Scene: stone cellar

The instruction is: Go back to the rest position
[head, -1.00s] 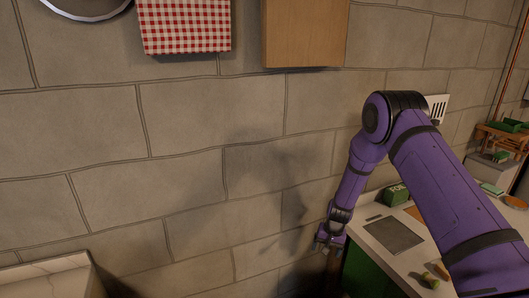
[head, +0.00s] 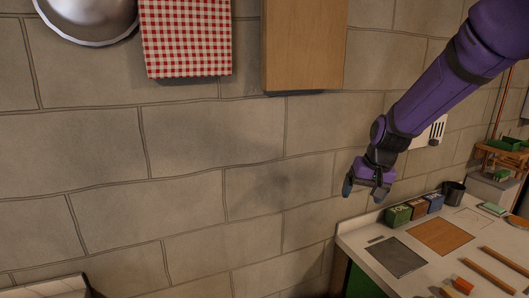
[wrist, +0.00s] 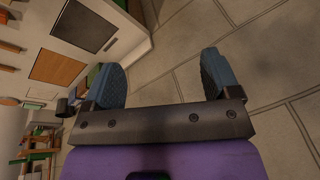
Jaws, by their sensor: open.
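My gripper (head: 366,192) hangs from my purple arm in the right half of the head view, in front of the stone wall. It is in the air above the left end of the counter (head: 352,238) and touches nothing that I can see. In the wrist view my gripper (wrist: 163,78) shows two blue-grey fingers spread wide apart, with nothing between them.
On the counter are a grey plate (head: 398,257), a brown board (head: 441,237), several small boxes (head: 414,209), a dark cup (head: 453,194) and wooden sticks (head: 491,270). A checkered cloth (head: 186,38), wooden board (head: 304,45) and metal bowl (head: 90,22) hang on the wall.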

